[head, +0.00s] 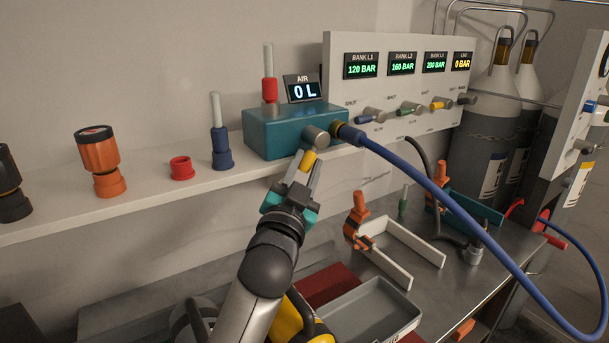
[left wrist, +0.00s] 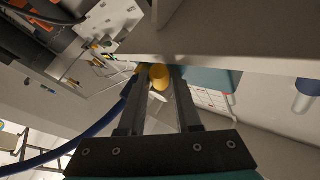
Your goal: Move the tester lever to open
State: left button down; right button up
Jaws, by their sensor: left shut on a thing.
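The tester is a teal box (head: 290,132) on the white shelf, with an AIR display (head: 304,90) above it reading 0 L. A grey round hub (head: 315,137) is on its front, and the lever's yellow handle (head: 309,161) hangs down from it, tilted slightly left. My left gripper (head: 306,172) reaches up from below and is shut on the yellow handle. In the left wrist view the yellow handle (left wrist: 159,77) sits between the fingertips of the left gripper (left wrist: 157,92). My right gripper is not in view.
A blue hose (head: 430,187) runs from the tester's right end down across the bench. A gauge panel (head: 400,85) stands behind. Orange (head: 98,150), red (head: 181,167) and blue (head: 221,145) fittings stand on the shelf at left. A grey tray (head: 400,325) lies below.

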pick_arm(q)
jog(key=c, duration=0.9)
grip_release()
jog(key=v, duration=1.5)
jog(key=shift+s+f, duration=0.1)
